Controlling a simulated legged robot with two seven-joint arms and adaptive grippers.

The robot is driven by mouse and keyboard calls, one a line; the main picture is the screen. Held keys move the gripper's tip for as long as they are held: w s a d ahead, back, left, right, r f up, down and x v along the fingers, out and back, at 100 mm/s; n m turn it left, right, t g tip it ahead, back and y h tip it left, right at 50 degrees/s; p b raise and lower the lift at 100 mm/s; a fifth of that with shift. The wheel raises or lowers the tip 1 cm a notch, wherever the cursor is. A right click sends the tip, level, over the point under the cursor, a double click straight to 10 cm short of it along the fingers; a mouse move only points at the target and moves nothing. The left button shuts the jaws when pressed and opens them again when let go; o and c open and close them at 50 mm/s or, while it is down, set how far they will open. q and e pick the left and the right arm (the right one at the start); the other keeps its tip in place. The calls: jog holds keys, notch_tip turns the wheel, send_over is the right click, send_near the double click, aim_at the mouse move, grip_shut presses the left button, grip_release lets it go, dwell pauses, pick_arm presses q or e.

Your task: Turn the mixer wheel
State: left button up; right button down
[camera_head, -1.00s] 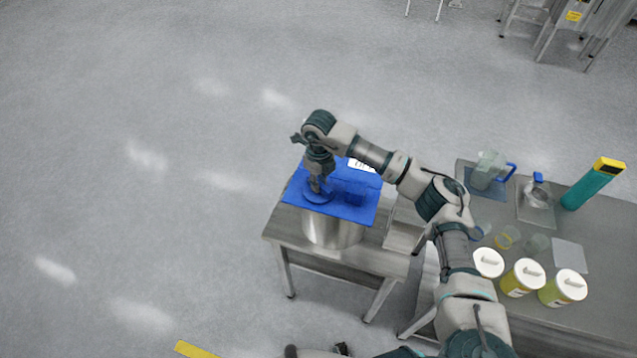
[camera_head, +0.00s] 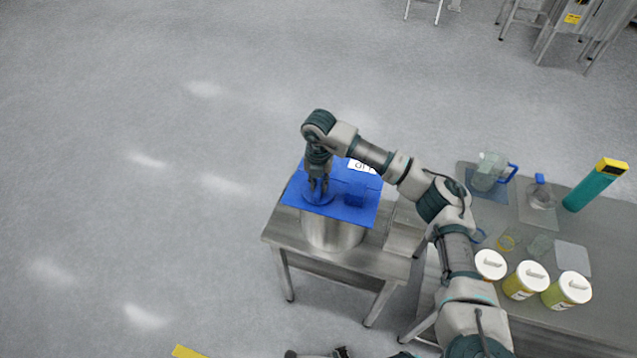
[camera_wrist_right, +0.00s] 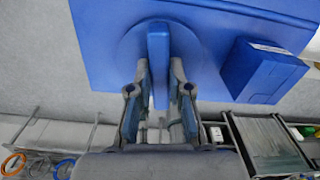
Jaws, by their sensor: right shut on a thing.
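The mixer wheel (camera_head: 326,199) is a blue disc on the left part of the blue lid (camera_head: 352,212) of a steel pot (camera_head: 333,233). In the right wrist view the wheel (camera_wrist_right: 128,58) has a raised blue bar (camera_wrist_right: 158,42) across it. My right gripper (camera_head: 318,187) reaches down onto the wheel from above. In the wrist view its fingers (camera_wrist_right: 160,82) stand on both sides of the bar and are shut on it. The fingertips partly hide the wheel in the head view. My left gripper is not in view.
A blue box (camera_head: 355,192) stands on the lid, right of the wheel. The pot stands on a small steel table (camera_head: 282,238). A larger table (camera_head: 590,235) at right holds white-lidded jars (camera_head: 525,280), a jug (camera_head: 490,170) and a teal-yellow device (camera_head: 595,186). The floor at left is clear.

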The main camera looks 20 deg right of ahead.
aim_at(319, 183)
jog(key=m, duration=0.4)
jog(key=shift+m, duration=2.2)
jog(key=c, duration=1.1)
grip_release()
notch_tip(319, 183, up, 12)
jog(key=shift+w+f, duration=0.1)
